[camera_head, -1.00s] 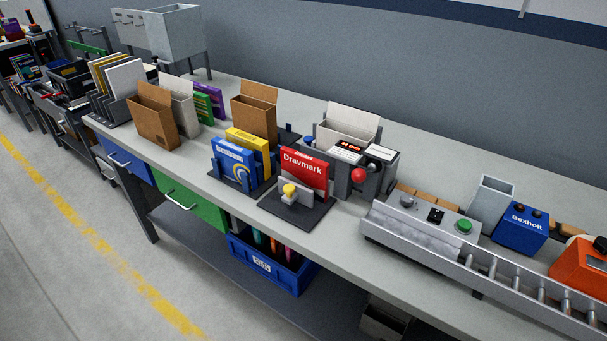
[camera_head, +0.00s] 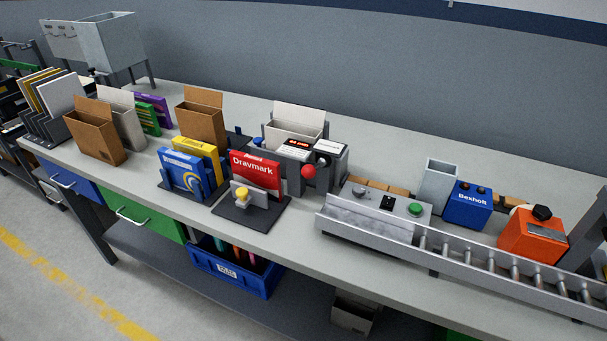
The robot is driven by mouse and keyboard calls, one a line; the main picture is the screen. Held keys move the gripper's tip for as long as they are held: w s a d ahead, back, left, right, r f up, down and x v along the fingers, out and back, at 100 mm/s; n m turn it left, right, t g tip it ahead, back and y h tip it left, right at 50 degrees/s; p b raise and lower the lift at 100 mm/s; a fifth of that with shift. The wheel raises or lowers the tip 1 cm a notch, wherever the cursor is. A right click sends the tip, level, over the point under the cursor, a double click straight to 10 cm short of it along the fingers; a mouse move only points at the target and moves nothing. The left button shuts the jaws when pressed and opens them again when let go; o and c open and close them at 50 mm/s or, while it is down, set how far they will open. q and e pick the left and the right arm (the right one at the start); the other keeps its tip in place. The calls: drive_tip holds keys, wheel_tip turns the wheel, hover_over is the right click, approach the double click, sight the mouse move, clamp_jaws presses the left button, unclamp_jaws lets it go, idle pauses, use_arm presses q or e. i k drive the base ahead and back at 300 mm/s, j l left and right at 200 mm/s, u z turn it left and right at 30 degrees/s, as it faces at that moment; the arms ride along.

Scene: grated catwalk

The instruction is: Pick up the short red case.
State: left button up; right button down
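A red case (camera_head: 257,172) with white lettering "Dravmark" stands upright in a dark holder (camera_head: 228,209) on the grey workbench, near the middle of the head view. A small light block with a yellow knob (camera_head: 242,192) stands in front of it and hides its lower part. A blue case (camera_head: 180,173) and a yellow case (camera_head: 198,152) stand in a similar holder just to its left. Neither of my grippers is in view.
The workbench (camera_head: 300,235) carries brown boxes (camera_head: 96,130) on the left, a device with a red button (camera_head: 308,171) behind the red case, and a roller conveyor (camera_head: 440,253) on the right. A blue bin (camera_head: 238,273) sits on the shelf below.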

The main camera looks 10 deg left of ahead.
sight(256, 177)
drive_tip(key=j+z, duration=0.2)
drive_tip(key=z, duration=0.2)
drive_tip(key=j+z, duration=0.2)
drive_tip(key=z, duration=0.2)
drive_tip(key=j+z, duration=0.15)
drive_tip(key=z, duration=0.25)
drive_tip(key=k+j+z, duration=0.15)
drive_tip(key=j+z, duration=0.15)
drive_tip(key=j, duration=0.15)
drive_tip(key=k+j+z, duration=0.15)
drive_tip(key=j+z, duration=0.2)
drive_tip(key=k+j+z, duration=0.15)
drive_tip(key=j, duration=0.25)
drive_tip(key=k+j+z, duration=0.1)
drive_tip(key=k+j, duration=0.3)
